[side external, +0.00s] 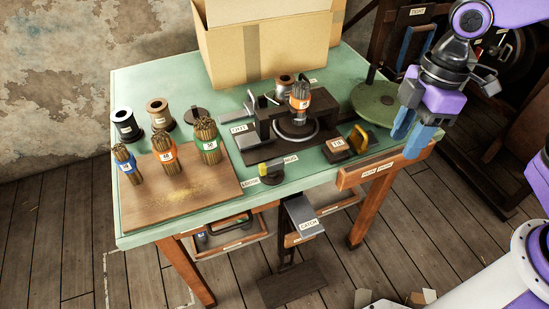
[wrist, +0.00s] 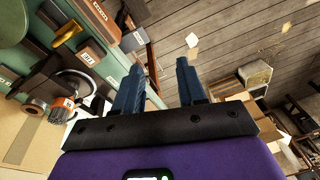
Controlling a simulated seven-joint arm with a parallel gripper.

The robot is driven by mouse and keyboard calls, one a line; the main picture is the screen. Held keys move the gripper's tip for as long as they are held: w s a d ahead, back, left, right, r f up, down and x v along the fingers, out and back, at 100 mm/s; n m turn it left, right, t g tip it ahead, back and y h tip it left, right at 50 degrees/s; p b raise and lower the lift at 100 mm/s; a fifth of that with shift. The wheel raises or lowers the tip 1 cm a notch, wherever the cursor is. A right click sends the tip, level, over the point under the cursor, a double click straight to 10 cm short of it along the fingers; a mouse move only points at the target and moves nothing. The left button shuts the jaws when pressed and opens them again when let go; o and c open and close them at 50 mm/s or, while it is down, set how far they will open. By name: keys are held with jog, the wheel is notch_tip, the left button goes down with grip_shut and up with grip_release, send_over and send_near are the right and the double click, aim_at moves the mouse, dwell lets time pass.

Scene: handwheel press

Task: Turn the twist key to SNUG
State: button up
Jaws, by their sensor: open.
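The twist key (side external: 270,172) appears to be the small knob with a yellow-green grip on a dark round base, at the front edge of the green table in the side view. A label reading LOOSE (side external: 250,183) lies to its left. Another label (side external: 291,159) lies to its right, too small to read surely. My gripper (side external: 412,134) is open and empty, with blue fingers pointing down, above the table's right end, well to the right of the key. The open fingers also show in the wrist view (wrist: 160,66). I cannot make out the key in the wrist view.
A dark press (side external: 292,131) holding an orange-banded bundle stands behind the key. A yellow-handled piece (side external: 358,138) and a labelled block (side external: 337,150) lie between key and gripper. A wooden board (side external: 190,196) with several bundles is at left. A cardboard box (side external: 265,45) stands behind.

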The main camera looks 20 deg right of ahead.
aim_at(273, 162)
jog(key=w+a+n+y, duration=0.1)
jog(key=w+a+n, duration=0.1)
jog(key=w+a, duration=0.5)
jog(key=w+a+n+y, duration=0.1)
jog(key=w+a, duration=0.3)
jog(key=w, duration=0.6)
jog(key=shift+t+y, duration=0.3)
jog(key=x, duration=1.8)
jog(key=shift+s+d+f, duration=0.1)
jog(key=shift+d+f, duration=0.05)
grip_shut()
